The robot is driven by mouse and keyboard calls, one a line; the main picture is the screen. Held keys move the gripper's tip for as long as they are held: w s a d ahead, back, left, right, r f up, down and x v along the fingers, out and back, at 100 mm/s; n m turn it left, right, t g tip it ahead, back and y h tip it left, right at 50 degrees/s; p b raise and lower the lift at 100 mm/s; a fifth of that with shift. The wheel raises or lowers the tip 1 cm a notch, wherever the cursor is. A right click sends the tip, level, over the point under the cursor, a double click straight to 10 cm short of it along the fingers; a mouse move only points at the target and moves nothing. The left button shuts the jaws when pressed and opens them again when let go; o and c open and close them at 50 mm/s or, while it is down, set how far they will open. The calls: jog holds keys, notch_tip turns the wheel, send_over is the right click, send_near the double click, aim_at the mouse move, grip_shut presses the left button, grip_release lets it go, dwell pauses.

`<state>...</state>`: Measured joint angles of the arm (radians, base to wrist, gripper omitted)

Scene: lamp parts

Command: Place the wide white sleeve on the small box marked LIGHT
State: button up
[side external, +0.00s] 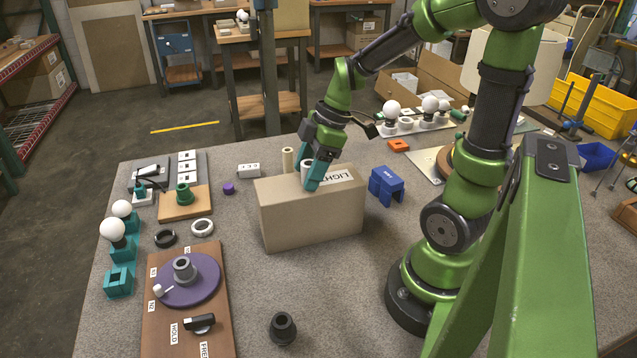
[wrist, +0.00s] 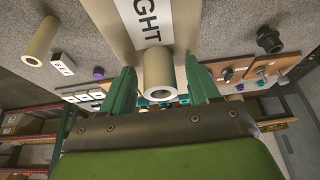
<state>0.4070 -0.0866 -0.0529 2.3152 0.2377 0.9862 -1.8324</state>
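The wide white sleeve (side external: 307,168) stands upright on top of the cardboard box marked LIGHT (side external: 310,222), beside its white label. In the wrist view the short, wide sleeve (wrist: 160,76) shows its open end, with the box top (wrist: 108,18) and part of the label behind it. My gripper (side external: 317,180) is over the box with its teal fingers on either side of the sleeve. In the wrist view my gripper (wrist: 161,88) is open, with a gap between each finger and the sleeve. Part of the sleeve is hidden by a finger in the side view.
A narrower cream sleeve (side external: 288,160) stands on the table behind the box. A blue bracket (side external: 386,186) is close to the box's right side. A purple disc on a brown board (side external: 186,281) lies at front left. A black socket (side external: 282,328) stands in front, with clear table around it.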

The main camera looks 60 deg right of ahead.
jog(key=shift+r, duration=0.1)
jog(key=v, duration=1.2)
jog(key=s+a+f+m+t+h, duration=0.1)
jog(key=a+m+t, duration=0.3)
jog(key=a+m, duration=0.9)
jog(key=shift+s, duration=0.55)
jog(key=shift+f, duration=0.15)
